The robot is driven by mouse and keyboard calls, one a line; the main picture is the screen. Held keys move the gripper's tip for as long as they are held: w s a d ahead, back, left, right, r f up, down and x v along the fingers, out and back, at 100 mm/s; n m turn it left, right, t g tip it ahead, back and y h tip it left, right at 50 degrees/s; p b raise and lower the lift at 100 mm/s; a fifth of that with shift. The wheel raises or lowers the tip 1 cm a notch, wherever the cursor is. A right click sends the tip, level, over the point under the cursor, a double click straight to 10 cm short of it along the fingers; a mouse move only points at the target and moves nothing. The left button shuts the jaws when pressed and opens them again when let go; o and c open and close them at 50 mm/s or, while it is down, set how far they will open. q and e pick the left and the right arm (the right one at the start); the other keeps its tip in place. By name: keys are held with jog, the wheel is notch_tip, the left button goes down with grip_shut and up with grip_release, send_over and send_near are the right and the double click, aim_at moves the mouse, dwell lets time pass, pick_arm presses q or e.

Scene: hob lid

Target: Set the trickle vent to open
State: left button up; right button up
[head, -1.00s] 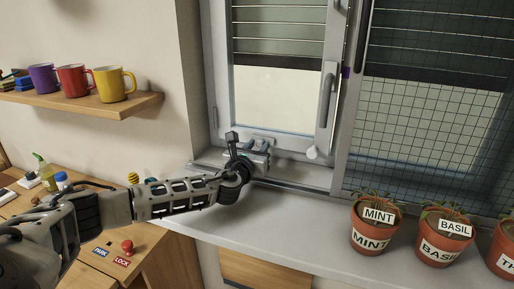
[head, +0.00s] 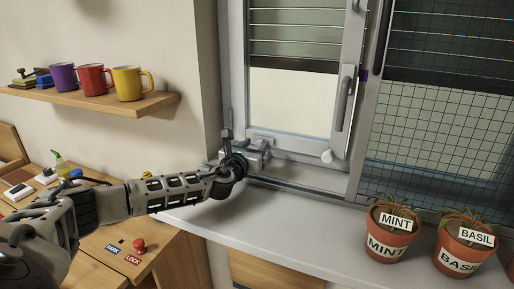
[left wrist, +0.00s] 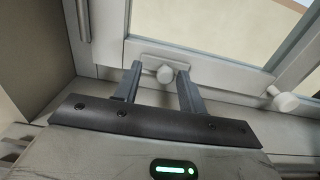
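The trickle vent is a pale plate (left wrist: 150,52) with a small round knob (left wrist: 165,73), low on the window frame in the left wrist view. In the head view, part of the vent (head: 263,139) shows just behind my left gripper (head: 250,148), which hides the rest. In the left wrist view, my left gripper (left wrist: 160,75) is open, with the knob between its two fingertips. Gaps show on both sides of the knob, the right one small; I cannot tell any contact. My right gripper is not in view.
A window handle (head: 344,103) and a white round knob (head: 327,156) are to the right; that knob also shows in the left wrist view (left wrist: 283,99). Potted herbs (head: 390,230) stand on the sill (head: 290,225). Mugs (head: 95,80) sit on a shelf at left.

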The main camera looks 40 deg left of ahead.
pick_arm(q)
jog(key=shift+d, duration=0.15)
jog(key=shift+s, duration=0.2)
jog(key=b+v, duration=0.2)
jog(key=v, duration=1.2)
jog(key=shift+s+f, duration=0.1)
jog(key=shift+s, duration=0.15)
jog(key=shift+s+d, duration=0.15)
jog(key=shift+s, duration=0.35)
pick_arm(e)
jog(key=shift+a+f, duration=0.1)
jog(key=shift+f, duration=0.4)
